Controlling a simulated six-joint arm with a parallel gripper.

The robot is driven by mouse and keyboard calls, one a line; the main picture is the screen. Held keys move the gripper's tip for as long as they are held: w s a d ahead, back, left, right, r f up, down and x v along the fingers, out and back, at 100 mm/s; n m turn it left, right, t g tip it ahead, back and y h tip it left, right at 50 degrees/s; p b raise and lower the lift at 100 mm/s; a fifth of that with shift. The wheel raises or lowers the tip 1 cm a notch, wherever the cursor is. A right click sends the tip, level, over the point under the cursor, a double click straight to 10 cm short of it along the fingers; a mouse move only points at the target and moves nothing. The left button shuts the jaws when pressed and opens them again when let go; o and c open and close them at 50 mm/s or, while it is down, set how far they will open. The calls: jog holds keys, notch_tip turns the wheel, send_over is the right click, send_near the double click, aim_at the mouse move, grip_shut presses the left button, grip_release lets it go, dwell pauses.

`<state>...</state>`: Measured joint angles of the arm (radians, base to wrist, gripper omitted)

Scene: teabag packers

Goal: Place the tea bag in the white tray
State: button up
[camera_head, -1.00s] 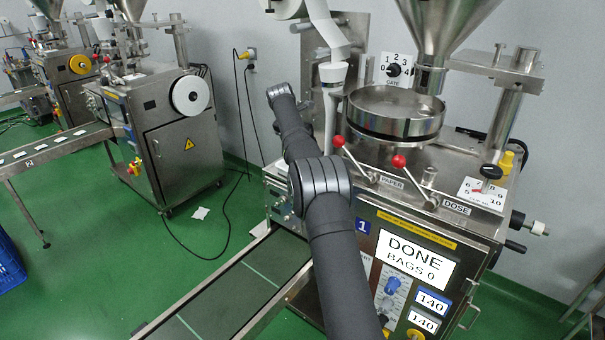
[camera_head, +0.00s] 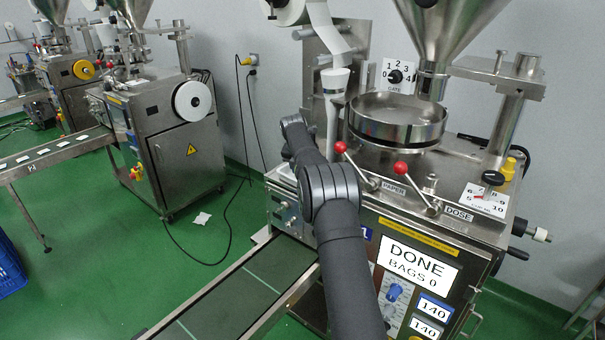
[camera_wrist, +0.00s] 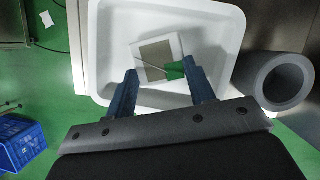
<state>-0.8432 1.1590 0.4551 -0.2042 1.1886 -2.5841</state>
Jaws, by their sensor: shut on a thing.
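The white tray (camera_wrist: 95,55) fills the upper middle of the wrist view, under my gripper. The tea bag (camera_wrist: 155,50), a pale square with a grey-tan middle and a green tag (camera_wrist: 176,71), shows between and just beyond my fingertips, over the tray. My gripper (camera_wrist: 160,78) has two blue fingers, closed on the tea bag with a visible gap between them. The tag is at the right finger. I cannot tell whether the bag touches the tray floor. In the head view the gripper, bag and tray are hidden.
A grey hollow cylinder (camera_wrist: 275,82) stands close to the tray's right side. A blue crate (camera_wrist: 20,142) is on the green floor at lower left. In the head view, the packing machine (camera_head: 420,235) with red-knobbed levers (camera_head: 400,168) stands beside my arm, and a conveyor (camera_head: 240,290) runs at left.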

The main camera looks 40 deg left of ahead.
jog(key=shift+f, duration=0.7)
jog(key=shift+f, duration=0.1)
jog(key=o, duration=0.9)
jog(key=v, duration=1.2)
